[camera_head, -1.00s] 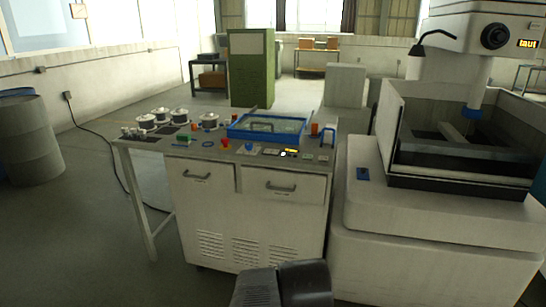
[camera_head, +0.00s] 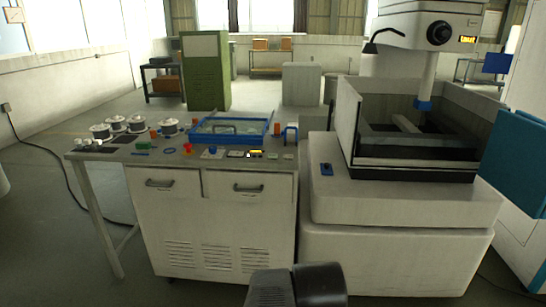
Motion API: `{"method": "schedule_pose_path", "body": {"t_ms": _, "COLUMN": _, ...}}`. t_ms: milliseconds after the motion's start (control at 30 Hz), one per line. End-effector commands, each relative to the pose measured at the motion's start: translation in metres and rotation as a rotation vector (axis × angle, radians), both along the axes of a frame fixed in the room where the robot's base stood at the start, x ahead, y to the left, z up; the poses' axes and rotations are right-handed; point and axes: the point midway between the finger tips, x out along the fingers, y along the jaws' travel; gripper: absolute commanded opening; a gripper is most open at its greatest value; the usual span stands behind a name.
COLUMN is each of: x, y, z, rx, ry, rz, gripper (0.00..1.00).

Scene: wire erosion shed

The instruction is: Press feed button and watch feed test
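The wire erosion machine (camera_head: 400,210) stands at the right, with an open-fronted tank (camera_head: 346,120) and a column above it. A small blue control (camera_head: 326,169) sits on its front left ledge; I cannot tell whether it is the feed button. A lit amber display (camera_head: 467,39) on the machine head seems to read "taut". A round black dial (camera_head: 439,33) is beside it. Small controls, one with an amber light (camera_head: 256,153), lie along the bench's front edge. My gripper is not in view; only a dark part of my arm shows at the bottom.
A white bench (camera_head: 225,225) with two drawers stands left of the machine. It bears a blue-rimmed tray (camera_head: 205,137), several white spools (camera_head: 137,123) and a red knob (camera_head: 187,148). A green cabinet (camera_head: 205,72) stands behind. A blue panel (camera_head: 515,165) is at the right edge.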

Motion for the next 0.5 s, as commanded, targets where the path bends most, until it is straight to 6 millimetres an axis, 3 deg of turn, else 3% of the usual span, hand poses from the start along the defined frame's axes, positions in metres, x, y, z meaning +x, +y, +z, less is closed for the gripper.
{"method": "schedule_pose_path", "body": {"t_ms": 33, "x": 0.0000, "y": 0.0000, "z": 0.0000, "rx": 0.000, "ry": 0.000, "rz": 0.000, "gripper": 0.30}}
{"method": "schedule_pose_path", "body": {"t_ms": 200, "x": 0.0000, "y": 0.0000, "z": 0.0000, "rx": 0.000, "ry": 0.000, "rz": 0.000, "gripper": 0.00}}
{"method": "schedule_pose_path", "body": {"t_ms": 500, "x": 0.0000, "y": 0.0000, "z": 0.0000, "rx": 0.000, "ry": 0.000, "rz": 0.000, "gripper": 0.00}}
